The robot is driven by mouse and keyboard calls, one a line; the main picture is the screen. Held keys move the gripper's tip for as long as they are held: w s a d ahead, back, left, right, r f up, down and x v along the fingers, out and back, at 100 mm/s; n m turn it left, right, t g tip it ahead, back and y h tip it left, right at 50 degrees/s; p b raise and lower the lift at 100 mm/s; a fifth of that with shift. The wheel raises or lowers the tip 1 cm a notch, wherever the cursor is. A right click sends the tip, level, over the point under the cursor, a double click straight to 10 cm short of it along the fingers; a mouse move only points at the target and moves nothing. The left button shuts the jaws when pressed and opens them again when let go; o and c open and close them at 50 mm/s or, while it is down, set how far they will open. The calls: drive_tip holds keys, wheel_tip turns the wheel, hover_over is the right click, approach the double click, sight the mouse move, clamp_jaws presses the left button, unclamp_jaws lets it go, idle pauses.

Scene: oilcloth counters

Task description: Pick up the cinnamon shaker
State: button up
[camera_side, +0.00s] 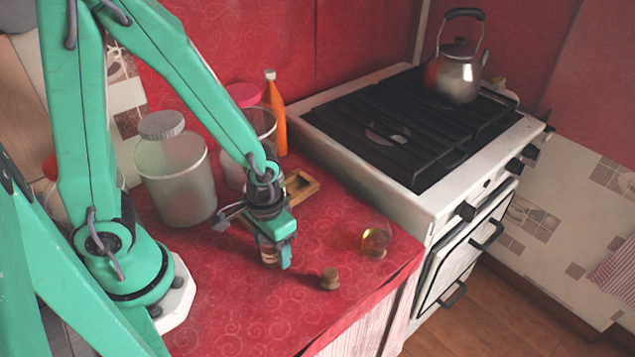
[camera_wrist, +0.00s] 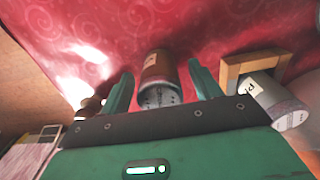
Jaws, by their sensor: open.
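The cinnamon shaker (camera_wrist: 160,78) is a small jar with a brown band and a holed grey top, seen between my fingers in the wrist view. Its label is too small to read. In the side view the shaker (camera_side: 267,251) stands on the red counter, partly hidden by my gripper (camera_side: 276,250). My gripper (camera_wrist: 162,88) is open, with one finger on each side of the shaker. Gaps show between the shaker and both fingers in the wrist view.
Large jars (camera_side: 178,185) and an orange bottle (camera_side: 274,118) stand behind.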

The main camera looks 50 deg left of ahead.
drive_tip(key=shift+c, duration=0.2)
drive_tip(key=c, duration=1)
drive_tip(key=shift+r, duration=0.15)
drive_tip(key=shift+c, duration=0.2)
drive_tip(key=shift+r, duration=4.85)
